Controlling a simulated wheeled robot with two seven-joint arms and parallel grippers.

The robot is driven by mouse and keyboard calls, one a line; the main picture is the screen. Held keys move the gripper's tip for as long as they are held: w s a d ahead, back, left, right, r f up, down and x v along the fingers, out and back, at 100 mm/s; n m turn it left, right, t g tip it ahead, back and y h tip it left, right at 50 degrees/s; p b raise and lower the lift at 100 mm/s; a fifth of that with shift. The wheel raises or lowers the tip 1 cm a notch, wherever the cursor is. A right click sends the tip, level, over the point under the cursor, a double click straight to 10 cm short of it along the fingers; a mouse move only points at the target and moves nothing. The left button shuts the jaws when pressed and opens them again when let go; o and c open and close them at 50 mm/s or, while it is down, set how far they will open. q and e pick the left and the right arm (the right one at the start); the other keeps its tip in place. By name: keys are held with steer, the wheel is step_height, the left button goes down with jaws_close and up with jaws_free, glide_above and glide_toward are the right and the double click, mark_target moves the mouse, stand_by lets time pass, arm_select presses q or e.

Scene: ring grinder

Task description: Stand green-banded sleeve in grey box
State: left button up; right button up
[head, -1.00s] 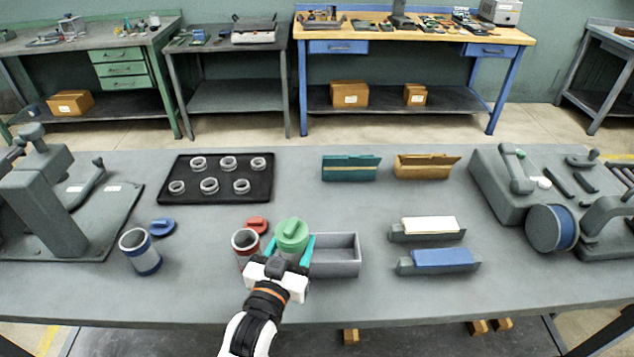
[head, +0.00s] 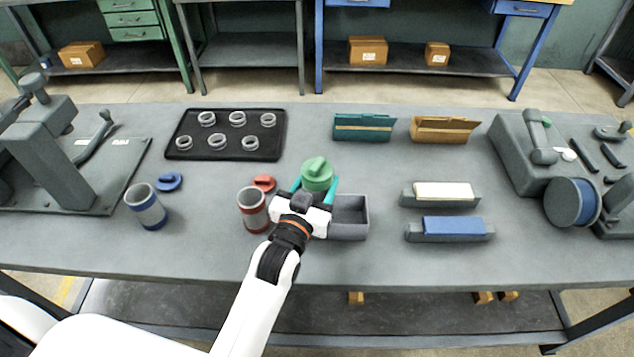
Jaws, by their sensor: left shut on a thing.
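My left gripper (head: 308,193) is shut, its teal fingers on either side of a green-capped piece, the green-banded sleeve (head: 317,173) as far as I can tell. Only its green top with a raised grip bar shows; the body and band are hidden behind my gripper. The grey box (head: 352,236) is an open, empty-looking tray just right of my gripper, which covers its left end. The piece appears behind the box's left end, and I cannot tell its height above the table. My right gripper is out of view.
A red-banded sleeve (head: 252,212) stands close left of my gripper, with a red lid (head: 264,183) behind it. A blue-banded sleeve (head: 147,208) and blue lid (head: 169,182) are farther left. A black tray (head: 226,153) holds several rings. Blocks (head: 450,229) lie right.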

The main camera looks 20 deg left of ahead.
arm_select(q)
steer(key=shift+f+b, duration=0.3)
steer(key=shift+f, duration=0.2)
steer(key=shift+f+b, duration=1.25)
steer(key=shift+f, duration=0.9)
steer(key=o, duration=0.9)
steer(key=shift+f, duration=0.1)
steer(key=s, duration=0.3)
steer(key=s+b, duration=0.1)
steer(key=s, duration=0.6)
steer(key=shift+s+a+b, duration=0.3)
steer(key=shift+s+a, duration=0.05)
steer(key=shift+s, duration=0.7)
